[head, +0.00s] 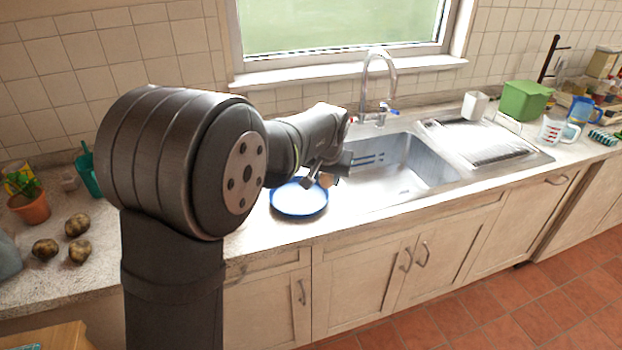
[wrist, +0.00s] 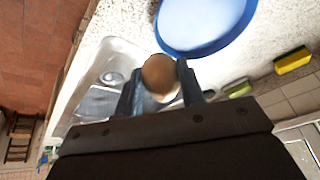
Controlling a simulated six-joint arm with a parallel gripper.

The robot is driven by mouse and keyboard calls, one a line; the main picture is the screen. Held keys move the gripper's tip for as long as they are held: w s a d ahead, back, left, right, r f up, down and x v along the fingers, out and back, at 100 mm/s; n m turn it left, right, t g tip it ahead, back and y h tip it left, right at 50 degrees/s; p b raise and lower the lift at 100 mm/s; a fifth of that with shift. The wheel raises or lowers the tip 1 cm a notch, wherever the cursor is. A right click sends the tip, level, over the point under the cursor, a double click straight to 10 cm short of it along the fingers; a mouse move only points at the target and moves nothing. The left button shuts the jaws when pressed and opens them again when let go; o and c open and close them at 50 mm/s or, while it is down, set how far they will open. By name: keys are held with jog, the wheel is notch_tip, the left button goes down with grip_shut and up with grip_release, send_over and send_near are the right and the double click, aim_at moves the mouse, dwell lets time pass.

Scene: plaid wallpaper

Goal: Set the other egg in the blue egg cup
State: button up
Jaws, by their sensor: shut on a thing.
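My gripper (head: 321,176) is shut on a brown egg (wrist: 160,76), which sits between the two fingertips in the wrist view. In the head view the egg (head: 326,180) shows as a small tan shape at the fingertips. A pale plate with a blue rim (head: 299,213) lies on the counter in front of the sink's left side, just below my gripper in the picture. In the wrist view the plate (wrist: 204,24) is beyond the egg, up and to the right. I cannot make out a blue egg cup or a second egg in either view.
The sink basin (head: 402,170) and faucet (head: 379,80) are right of my gripper. A yellow sponge (wrist: 293,61) and a greenish thing (wrist: 237,88) lie on the counter. Several potatoes (head: 77,225) are at the left. A green box (head: 525,101) stands at the back right.

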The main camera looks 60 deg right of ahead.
jog(key=shift+s+a+r, duration=0.2)
jog(key=shift+s+r, duration=0.35)
jog(key=shift+s, duration=0.1)
jog(key=shift+w+a+r, duration=0.1)
jog(key=shift+w+r, duration=0.1)
jog(key=shift+w, duration=0.05)
jog(key=w+a, duration=0.2)
jog(key=w, duration=1.3)
jog(key=w+a+f, duration=0.1)
jog(key=w+a, duration=0.2)
jog(key=w, duration=1.2)
jog(key=shift+w+f, duration=0.2)
jog(key=shift+w, duration=0.05)
jog(key=shift+w+d, duration=0.1)
jog(key=shift+d, duration=0.1)
jog(key=shift+f, duration=0.1)
